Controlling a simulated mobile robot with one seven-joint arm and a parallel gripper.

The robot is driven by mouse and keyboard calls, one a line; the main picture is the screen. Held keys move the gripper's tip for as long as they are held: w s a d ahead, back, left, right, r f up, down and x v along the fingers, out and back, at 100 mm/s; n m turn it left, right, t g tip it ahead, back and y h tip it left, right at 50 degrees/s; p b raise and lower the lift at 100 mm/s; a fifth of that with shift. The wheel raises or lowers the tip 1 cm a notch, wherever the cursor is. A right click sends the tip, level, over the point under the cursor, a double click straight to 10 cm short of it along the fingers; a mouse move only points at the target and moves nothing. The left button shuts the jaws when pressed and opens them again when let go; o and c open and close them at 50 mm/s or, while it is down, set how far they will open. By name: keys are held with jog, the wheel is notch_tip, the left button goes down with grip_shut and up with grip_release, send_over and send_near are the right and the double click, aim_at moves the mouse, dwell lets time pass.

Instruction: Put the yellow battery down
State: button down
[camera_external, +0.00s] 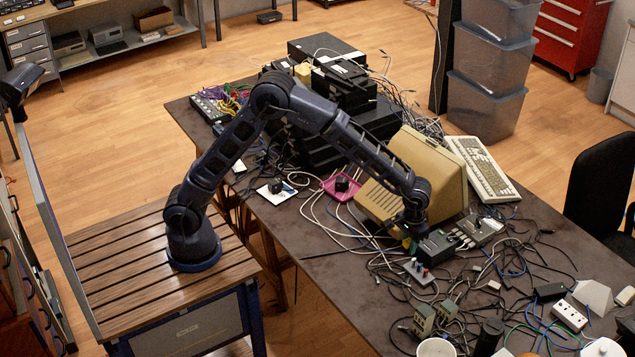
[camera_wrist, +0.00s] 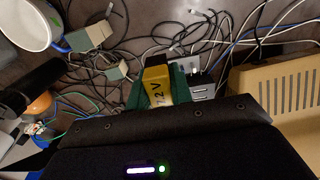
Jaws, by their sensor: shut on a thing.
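The yellow battery (camera_wrist: 158,85), with a black end and "12V" lettering, is in the middle of the wrist view. The green fingers of my gripper (camera_wrist: 158,92) are on either side of it, shut on it. In the external view my gripper (camera_external: 409,240) points down over the cluttered table, in front of the beige monitor (camera_external: 440,165). The battery is too small and covered there to make out clearly. I cannot tell how high it is above the table.
Loose cables lie around and beneath my gripper. A black box (camera_external: 436,247) and a grey switch box (camera_external: 475,229) are close to its right. A small panel with knobs (camera_external: 419,273) lies nearer the front edge. A white cup (camera_wrist: 28,22) is at the wrist view's upper left.

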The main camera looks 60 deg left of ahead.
aim_at(401, 298)
notch_tip(401, 298, down, 23)
jog(key=shift+r, duration=0.1)
dwell(0.7)
jog(key=c, duration=1.3)
grip_release()
jog(key=shift+o, duration=0.2)
